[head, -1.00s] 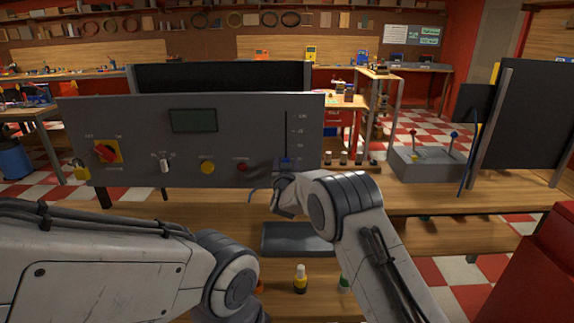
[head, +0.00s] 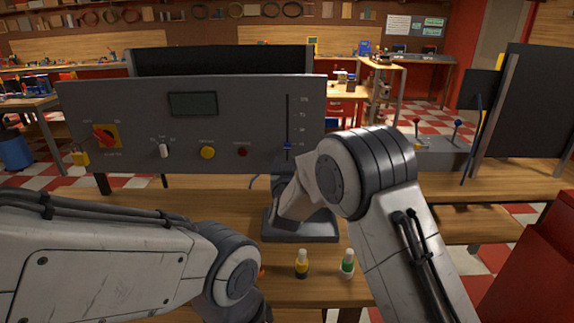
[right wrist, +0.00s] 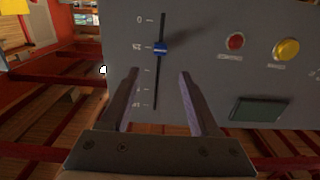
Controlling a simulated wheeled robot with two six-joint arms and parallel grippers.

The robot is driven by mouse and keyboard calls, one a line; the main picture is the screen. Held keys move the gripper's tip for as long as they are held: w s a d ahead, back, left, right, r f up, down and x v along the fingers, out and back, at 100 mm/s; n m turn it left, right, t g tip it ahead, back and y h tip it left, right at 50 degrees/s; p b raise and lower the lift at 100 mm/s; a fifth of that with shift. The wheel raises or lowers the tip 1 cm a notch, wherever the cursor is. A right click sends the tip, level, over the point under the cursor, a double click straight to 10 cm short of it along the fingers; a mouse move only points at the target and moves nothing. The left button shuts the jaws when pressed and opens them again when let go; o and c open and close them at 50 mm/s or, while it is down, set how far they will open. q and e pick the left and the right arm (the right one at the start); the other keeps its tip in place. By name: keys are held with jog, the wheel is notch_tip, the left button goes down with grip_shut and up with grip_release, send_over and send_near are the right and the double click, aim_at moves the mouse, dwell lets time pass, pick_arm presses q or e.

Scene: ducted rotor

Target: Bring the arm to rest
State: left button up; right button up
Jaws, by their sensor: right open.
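The grey control panel (head: 130,120) stands upright at the back of the bench. Its vertical slider has a blue knob (head: 287,146) low in the slot. In the right wrist view, which is upside down, the knob (right wrist: 161,48) sits ahead of my right gripper (right wrist: 159,75). Its two fingers are spread, with nothing between them, and they look clear of the knob. In the head view my right arm bends over the bench, and its pale links largely hide the gripper. My left arm crosses the lower left; its gripper fingers are out of sight.
A dark tray (head: 325,232) lies under my right arm, partly hidden. A yellow bottle (head: 302,264) and a green-labelled bottle (head: 347,263) stand at the front. A grey lever box (head: 440,152) is at the right. Open wood lies left of the tray.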

jog(key=s+a+f+n+g+y, duration=0.1)
jog(key=s+a+n+g+y, duration=0.15)
jog(key=s, duration=0.55)
jog(key=s+a+f+n+g+y, duration=0.15)
jog(key=s+g, duration=0.25)
jog(key=s, duration=0.4)
jog(key=s+a+n+g+y, duration=0.1)
jog(key=s+a+g, duration=0.25)
jog(key=s, duration=0.35)
jog(key=s+d+f+n+g+h, duration=0.1)
jog(key=s+d+g, duration=0.3)
jog(key=s, duration=0.9)
jog(key=s+d+f+n+g+h, duration=0.1)
jog(key=s+d+f+g+h, duration=0.1)
jog(key=s+d, duration=0.7)
jog(key=s+g+h, duration=0.1)
jog(key=s+g, duration=0.1)
jog(key=s, duration=0.1)
jog(key=shift+s+f, duration=0.25)
jog(key=shift+s, duration=0.15)
